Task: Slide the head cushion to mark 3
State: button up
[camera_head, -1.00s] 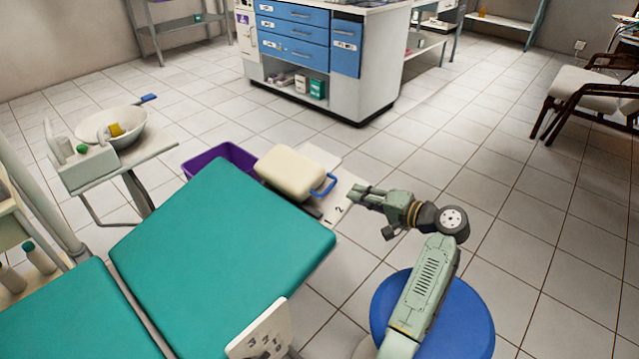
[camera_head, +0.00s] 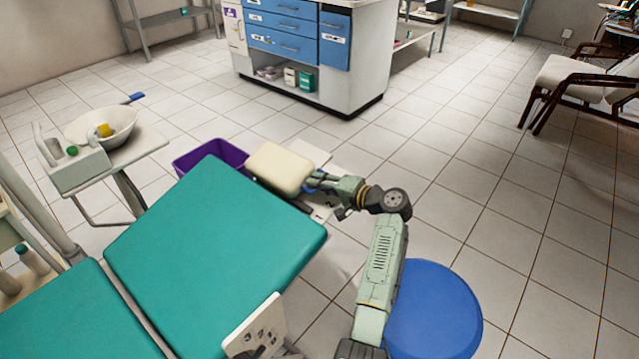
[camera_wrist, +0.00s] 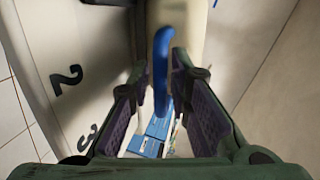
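The cream head cushion (camera_head: 280,168) sits at the far end of the teal chair back (camera_head: 215,235). Its blue loop handle (camera_wrist: 161,65) stands between the two fingers of my gripper (camera_wrist: 165,105) in the wrist view. The fingers are apart, with a gap on both sides of the handle, most clearly on the right. In the head view my gripper (camera_head: 325,182) is at the cushion's right end and hides most of the handle. A pale marked plate (camera_wrist: 60,60) shows the numbers 2 and 3 to the left of the handle.
A purple bin (camera_head: 200,155) stands behind the chair. A blue round stool (camera_head: 435,310) is beside my arm. A side table with a white bowl (camera_head: 105,125) is at the left. Open tiled floor lies to the right.

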jog(key=shift+c, duration=0.3)
grip_shut()
dwell(0.3)
